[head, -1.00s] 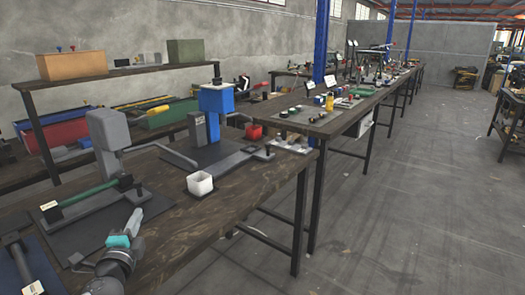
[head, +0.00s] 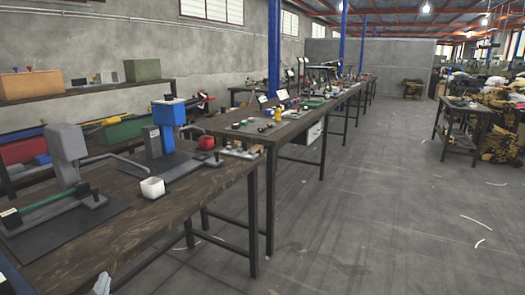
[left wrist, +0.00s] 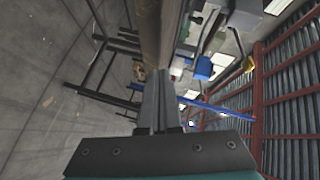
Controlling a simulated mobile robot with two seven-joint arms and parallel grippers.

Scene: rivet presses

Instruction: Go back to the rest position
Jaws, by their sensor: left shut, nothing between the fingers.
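My left gripper (head: 101,284) shows only as a small light grey piece at the bottom edge of the head view, in front of the wooden workbench (head: 165,225). In the left wrist view its two fingers (left wrist: 157,98) lie together, shut with nothing between them. My right gripper is in neither view. On the bench stand a grey press (head: 66,155) with a green bar at its base and a blue-headed press (head: 170,115).
A second long bench (head: 262,135) with small parts runs back from the first. A smaller table (head: 483,122) stands at the right near yellow-black piles. The grey floor (head: 380,210) between is clear.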

